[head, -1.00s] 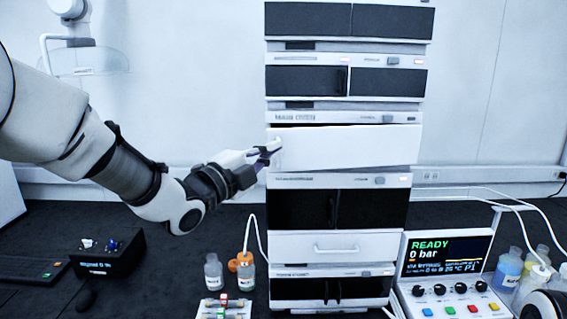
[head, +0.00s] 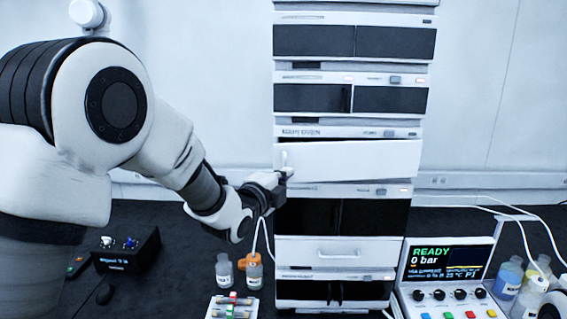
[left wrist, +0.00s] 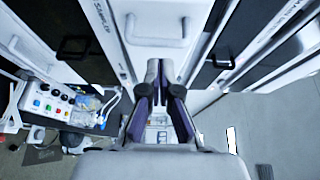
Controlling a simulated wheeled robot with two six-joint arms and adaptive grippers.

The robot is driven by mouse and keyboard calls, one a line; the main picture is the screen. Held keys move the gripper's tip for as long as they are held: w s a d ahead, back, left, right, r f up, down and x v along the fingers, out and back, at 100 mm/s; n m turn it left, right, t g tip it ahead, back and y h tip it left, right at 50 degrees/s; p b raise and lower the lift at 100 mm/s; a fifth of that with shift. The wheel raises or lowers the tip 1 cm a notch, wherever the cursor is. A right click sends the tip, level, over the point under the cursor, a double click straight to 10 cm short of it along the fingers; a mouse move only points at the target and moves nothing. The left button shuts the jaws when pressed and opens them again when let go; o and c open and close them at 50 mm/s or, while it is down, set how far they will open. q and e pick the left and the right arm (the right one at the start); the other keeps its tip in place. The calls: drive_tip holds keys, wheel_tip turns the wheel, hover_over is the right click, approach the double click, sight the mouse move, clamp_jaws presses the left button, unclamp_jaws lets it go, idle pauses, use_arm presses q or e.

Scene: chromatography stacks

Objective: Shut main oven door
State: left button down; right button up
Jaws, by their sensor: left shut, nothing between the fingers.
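The main oven door (head: 350,160) is a wide white panel in the middle of the instrument stack, under the main oven header (head: 340,132). A dark strip shows above it and its edges slant slightly, so it looks a little ajar at the left. A white handle (head: 285,158) is on its left end. My left gripper (head: 286,173) is at the door's lower left, by the handle; I cannot tell whether it touches. In the left wrist view, my left gripper (left wrist: 160,72) is shut and empty, below a white handle (left wrist: 158,35). My right gripper is out of view.
Other stack modules stand above and below the door. Two bottles (head: 224,270) and a vial tray (head: 233,305) stand at the stack's lower left. A control panel (head: 450,270) and more bottles stand right. A black box (head: 127,250) is at left.

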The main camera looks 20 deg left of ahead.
sight(279, 163)
use_arm(q)
drive_tip(key=w+a, duration=0.1)
drive_tip(key=w, duration=0.1)
drive_tip(key=w+a+b, duration=0.1)
drive_tip(key=w, duration=0.1)
drive_tip(key=w+a+b, duration=0.1)
drive_tip(key=w+a, duration=0.1)
drive_tip(key=shift+w+f, duration=0.2)
drive_tip(key=shift+f, duration=0.05)
drive_tip(key=shift+s+r, duration=0.2)
drive_tip(key=shift+r, duration=0.15)
drive_tip(key=shift+w+d, duration=0.1)
drive_tip(key=shift+f, duration=0.1)
